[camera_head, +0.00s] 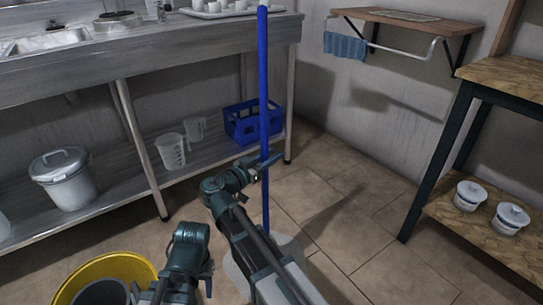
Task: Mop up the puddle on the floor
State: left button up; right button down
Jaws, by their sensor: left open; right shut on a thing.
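A mop with a long blue handle (263,90) stands nearly upright in the middle of the view. My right gripper (263,168) is shut on this handle at about its middle. The handle's lower end passes behind my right arm. A pale grey patch (288,247) shows on the tiles around its foot, partly hidden by my arm; I cannot tell mop head from puddle there. My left gripper (207,280) is open and low at the bottom, apart from the handle and to the right of the yellow bucket (138,262).
A steel sink counter (190,35) with a lower shelf runs along the left. The shelf holds a lidded white bucket (66,187), clear jugs (172,152) and a blue crate (240,125). A wooden rack (470,215) stands right. Tiled floor between is free.

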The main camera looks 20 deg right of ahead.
jog(key=shift+r, duration=0.1)
notch_tip(320, 180, up, 17)
jog(key=p, duration=1.7)
jog(key=shift+a, duration=0.15)
